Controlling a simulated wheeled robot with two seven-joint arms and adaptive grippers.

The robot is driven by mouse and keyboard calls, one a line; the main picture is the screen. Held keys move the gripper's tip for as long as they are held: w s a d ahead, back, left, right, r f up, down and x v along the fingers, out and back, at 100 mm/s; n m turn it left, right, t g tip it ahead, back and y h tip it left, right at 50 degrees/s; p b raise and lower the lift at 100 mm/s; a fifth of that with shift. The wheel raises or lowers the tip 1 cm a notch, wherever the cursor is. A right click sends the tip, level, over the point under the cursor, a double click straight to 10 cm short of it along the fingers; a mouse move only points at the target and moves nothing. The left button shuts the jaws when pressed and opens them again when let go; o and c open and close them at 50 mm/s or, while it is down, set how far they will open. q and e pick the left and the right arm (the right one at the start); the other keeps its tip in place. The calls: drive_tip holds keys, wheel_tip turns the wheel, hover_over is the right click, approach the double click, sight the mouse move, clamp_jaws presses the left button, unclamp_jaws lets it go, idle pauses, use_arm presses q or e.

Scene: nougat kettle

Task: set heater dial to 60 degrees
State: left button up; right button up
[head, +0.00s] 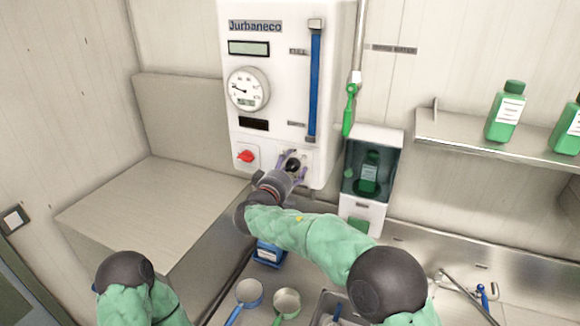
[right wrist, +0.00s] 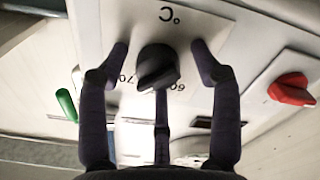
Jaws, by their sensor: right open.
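The white heater (head: 272,60) hangs on the wall with a gauge, a blank display and a blue level tube. Its black dial (head: 292,164) is low on the right of the front panel. The dial (right wrist: 157,67) is large in the right wrist view, under an upside-down °C mark, with upside-down 60 and 70 marks beside it. I cannot tell exactly which mark the dial points to. My right gripper (head: 293,172) is open at the panel; its three fingers (right wrist: 160,64) stand around the dial with visible gaps at the sides. My left gripper is out of view.
A red rotary switch (head: 246,156) sits left of the dial. Green bottles (head: 506,112) stand on a metal shelf (head: 455,143). Two small pans (head: 249,292) lie on the counter below.

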drive_tip(key=shift+s, duration=0.1)
drive_tip(key=shift+a+r, duration=0.1)
drive_tip(key=c, duration=1.1)
